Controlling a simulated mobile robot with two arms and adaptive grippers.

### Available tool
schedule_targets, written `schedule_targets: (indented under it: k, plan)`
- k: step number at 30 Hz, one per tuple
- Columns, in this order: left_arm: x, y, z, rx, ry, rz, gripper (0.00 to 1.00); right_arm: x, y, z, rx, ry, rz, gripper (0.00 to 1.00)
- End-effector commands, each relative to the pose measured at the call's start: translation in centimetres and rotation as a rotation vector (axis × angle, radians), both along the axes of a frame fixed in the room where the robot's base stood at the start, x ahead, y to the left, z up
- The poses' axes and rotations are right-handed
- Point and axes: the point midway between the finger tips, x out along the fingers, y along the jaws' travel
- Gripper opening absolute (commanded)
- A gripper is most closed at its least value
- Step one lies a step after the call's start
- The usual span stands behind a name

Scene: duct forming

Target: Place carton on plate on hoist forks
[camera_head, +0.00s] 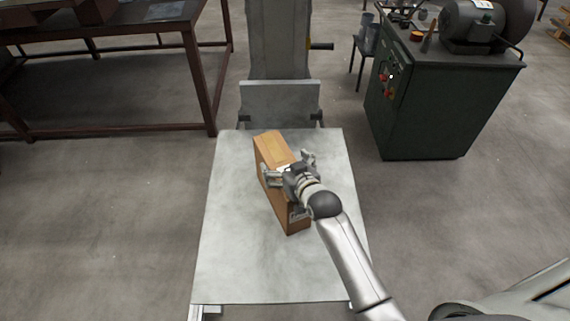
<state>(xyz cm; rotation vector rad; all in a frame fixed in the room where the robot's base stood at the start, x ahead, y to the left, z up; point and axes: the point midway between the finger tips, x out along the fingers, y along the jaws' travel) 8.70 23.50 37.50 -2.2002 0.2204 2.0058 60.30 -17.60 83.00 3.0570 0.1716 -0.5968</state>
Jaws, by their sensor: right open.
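The carton (270,148) is a brown box standing on the grey plate (240,265), near its middle and turned a little. The plate lies flat on the hoist forks (196,312), whose ends show under its front edge. My right gripper (285,172) is open over the carton, with a finger on each side of it. The arm hides part of the carton's right side. I cannot tell whether the fingers touch the carton. My left gripper is not in view.
The hoist mast (278,40) stands behind the plate. A dark green machine cabinet (430,115) is at the back right, and a brown metal table (110,127) is at the back left. The floor on both sides of the plate is clear.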

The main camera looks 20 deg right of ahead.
Motion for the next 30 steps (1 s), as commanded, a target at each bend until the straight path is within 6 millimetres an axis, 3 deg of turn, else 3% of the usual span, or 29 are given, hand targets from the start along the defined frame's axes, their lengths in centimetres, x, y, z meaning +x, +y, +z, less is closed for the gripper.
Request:
schedule_targets:
  k: [7, 11, 24, 30]
  plan:
    - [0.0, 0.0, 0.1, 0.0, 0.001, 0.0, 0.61, 0.0, 0.0, 0.3, 0.0, -0.001, 0.0, 0.98]
    - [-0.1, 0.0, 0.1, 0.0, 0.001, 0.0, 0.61, -1.0, -0.1, 0.5, 0.0, 0.0, 0.0, 0.98]
    - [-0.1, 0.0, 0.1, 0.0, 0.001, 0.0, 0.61, -8.3, -0.9, 3.5, -0.001, 0.001, 0.0, 0.98]
    - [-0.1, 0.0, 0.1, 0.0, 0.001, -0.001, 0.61, -10.4, -1.2, 4.4, -0.001, 0.0, 0.0, 0.98]
